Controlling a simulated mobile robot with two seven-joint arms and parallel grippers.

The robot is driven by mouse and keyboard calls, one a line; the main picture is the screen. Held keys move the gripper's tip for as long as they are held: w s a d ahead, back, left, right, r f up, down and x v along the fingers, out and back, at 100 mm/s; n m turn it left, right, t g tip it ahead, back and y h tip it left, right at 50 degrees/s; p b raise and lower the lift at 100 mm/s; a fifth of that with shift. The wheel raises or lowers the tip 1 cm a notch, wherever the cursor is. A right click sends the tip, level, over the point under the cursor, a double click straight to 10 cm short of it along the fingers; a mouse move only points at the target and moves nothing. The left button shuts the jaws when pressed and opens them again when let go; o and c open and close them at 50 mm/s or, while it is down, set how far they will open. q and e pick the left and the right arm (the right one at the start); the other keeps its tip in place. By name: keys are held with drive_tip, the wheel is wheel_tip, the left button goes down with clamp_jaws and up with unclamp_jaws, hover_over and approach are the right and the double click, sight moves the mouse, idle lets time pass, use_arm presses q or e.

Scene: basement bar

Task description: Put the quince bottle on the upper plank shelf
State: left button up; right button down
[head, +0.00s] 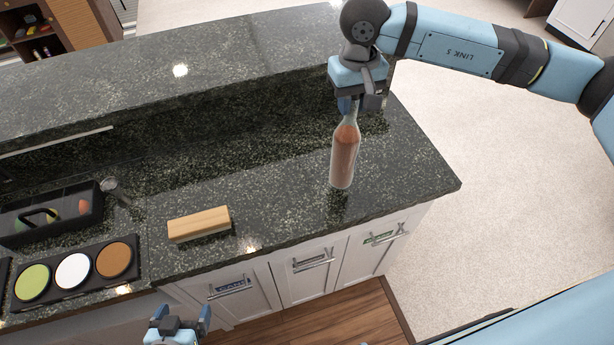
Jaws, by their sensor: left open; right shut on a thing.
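The bottle (344,155), clear with a reddish-brown filling, is upright over the right part of the dark granite counter. I take it to be the quince bottle; no label is readable. My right gripper (349,104) comes from above and is shut on its neck. A dark reflection shows below its base; I cannot tell whether the base touches the counter. My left gripper (179,322) is open and empty at the bottom edge, in front of the counter. A wooden shelf unit (55,22) stands at the top left, partly cut off; I cannot tell whether it is the upper plank shelf.
A wooden block (199,224) lies left of the bottle. Further left are a black compartment box (50,215), a metal tool (117,188) and a tray with three coloured discs (75,272). A raised granite ledge (210,60) runs behind. Open floor (500,200) lies to the right.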

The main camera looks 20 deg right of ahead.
drive_tip(key=a+r+b, duration=0.2)
drive_tip(key=a+r, duration=0.2)
drive_tip(key=r, duration=0.4)
drive_tip(key=a+r+b, duration=0.1)
drive_tip(key=a+r, duration=0.2)
drive_tip(key=r, duration=0.5)
wheel_tip(320, 180, down, 20)
drive_tip(key=p, duration=0.3)
drive_tip(key=shift+w+r+p, duration=0.2)
drive_tip(key=shift+w+p, duration=0.05)
drive_tip(key=shift+p, duration=0.15)
drive_tip(key=shift+a+f, duration=0.1)
drive_tip(key=shift+f, duration=0.05)
drive_tip(key=c, duration=0.9)
unclamp_jaws()
